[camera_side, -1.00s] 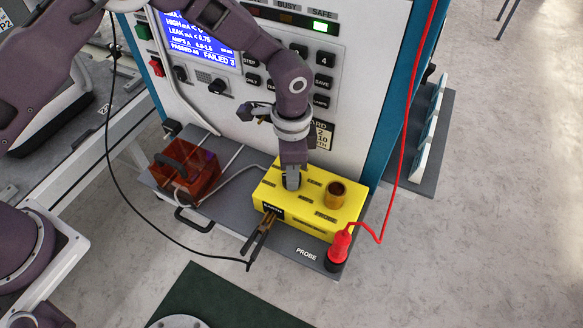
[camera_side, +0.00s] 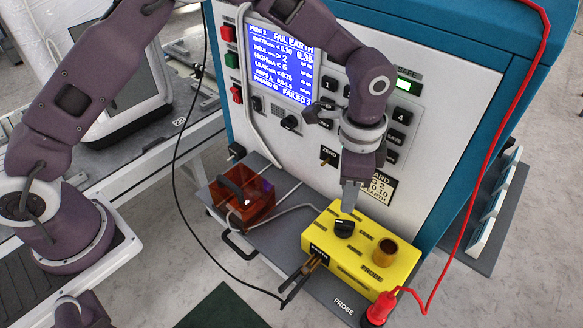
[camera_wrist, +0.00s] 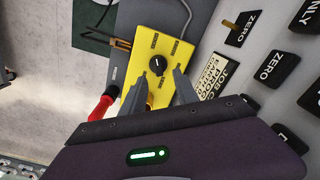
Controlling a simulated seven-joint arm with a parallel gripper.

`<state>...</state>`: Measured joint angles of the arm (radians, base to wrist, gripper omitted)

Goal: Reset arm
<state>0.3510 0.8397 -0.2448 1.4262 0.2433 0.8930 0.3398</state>
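My gripper (camera_side: 348,197) hangs just above the yellow box (camera_side: 322,238), pointing down. In the wrist view my gripper (camera_wrist: 159,75) has its two fingers apart with nothing between them. The black knob (camera_side: 344,228) on top of the yellow box is uncovered, with a white pointer line. The knob also shows in the wrist view (camera_wrist: 156,65), beyond the fingertips and apart from them. My arm is bent in front of the test machine's panel.
The machine's screen (camera_side: 281,64) reads "FAIL EARTH". A brown cylinder (camera_side: 385,252) stands on the yellow box. A red probe (camera_side: 381,308) with a red cable is at right. A clip (camera_side: 303,275) on a black cable touches the box's left end. A red translucent box (camera_side: 242,194) sits left.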

